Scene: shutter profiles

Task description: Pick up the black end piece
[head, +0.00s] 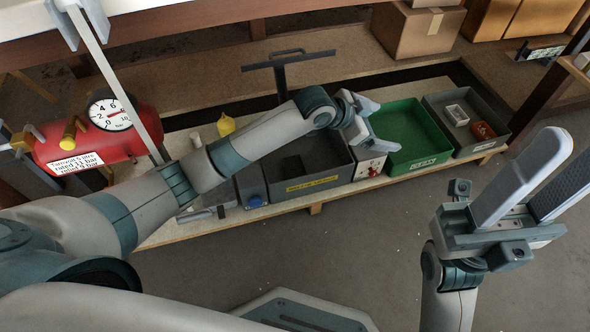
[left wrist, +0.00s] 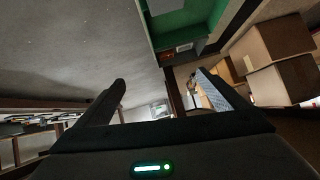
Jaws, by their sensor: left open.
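A small black piece (head: 293,167), possibly the black end piece, lies inside the dark grey bin with a yellow label (head: 312,183); its exact shape is too small to tell. My left gripper (head: 382,124) is open and empty, above the right side of that bin and the left edge of the green bin. In the left wrist view its two fingers (left wrist: 168,92) are spread with nothing between them, and the black piece does not show. My right gripper (head: 562,168) is raised at the right, fingers apart and empty, well away from the bins.
The green bin (head: 424,160) looks empty. A grey bin (head: 493,148) right of it holds a white box (head: 457,114) and an orange-brown one (head: 483,131). A red tank with a gauge (head: 108,115), a yellow bottle (head: 226,125) and a black T-shaped stand (head: 281,74) stand nearby. The floor in front is clear.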

